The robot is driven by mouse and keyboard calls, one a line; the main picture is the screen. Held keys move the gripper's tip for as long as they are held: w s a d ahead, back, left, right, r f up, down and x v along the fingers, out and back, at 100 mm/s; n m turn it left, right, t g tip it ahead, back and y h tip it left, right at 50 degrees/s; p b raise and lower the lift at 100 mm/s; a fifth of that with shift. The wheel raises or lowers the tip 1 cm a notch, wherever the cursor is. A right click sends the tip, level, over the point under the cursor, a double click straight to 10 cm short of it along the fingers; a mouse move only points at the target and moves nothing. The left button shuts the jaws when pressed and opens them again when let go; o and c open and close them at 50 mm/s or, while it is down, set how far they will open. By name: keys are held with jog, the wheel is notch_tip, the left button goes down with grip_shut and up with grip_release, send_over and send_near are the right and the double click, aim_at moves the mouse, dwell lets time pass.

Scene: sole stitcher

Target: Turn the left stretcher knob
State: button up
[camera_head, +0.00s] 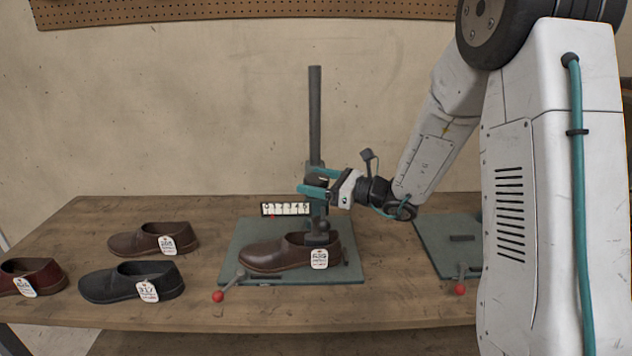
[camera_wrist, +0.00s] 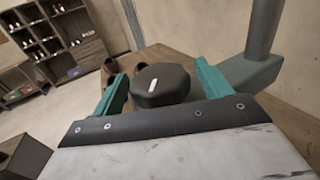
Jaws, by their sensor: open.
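The left stretcher stands on a green base plate (camera_head: 235,270), with a tall dark post (camera_head: 315,110). A brown shoe (camera_head: 275,254) with a white tag sits on it. My gripper (camera_head: 310,181) is at the post from the right, above the shoe. In the wrist view, my gripper (camera_wrist: 161,72) is open. Its teal fingers stand either side of a dark, faceted knob (camera_wrist: 160,88) with a white mark on top. Gaps show between knob and fingers, so I see no grip. In the head view the fingers and post crowd the knob, and its outline is unclear.
A red-balled lever (camera_head: 218,296) sticks out at the left plate's front. A second stretcher plate (camera_head: 435,240) is partly hidden by my arm. Several tagged shoes, including a black one (camera_head: 125,284), lie at left. A small display (camera_head: 285,209) stands behind the brown shoe.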

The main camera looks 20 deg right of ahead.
jog(key=c, duration=1)
jog(key=shift+n+g+y, duration=0.3)
jog(key=n+g+y, duration=0.2)
jog(key=n+g, duration=0.1)
jog(key=g, duration=0.1)
jog(key=shift+w+y, duration=0.1)
jog(key=shift+y, duration=0.2)
jog(key=shift+n+g+y, duration=0.7)
jog(key=shift+n+g, duration=1)
jog(key=shift+g, duration=1.2)
jog(key=o, duration=1)
jog(key=shift+d, duration=0.1)
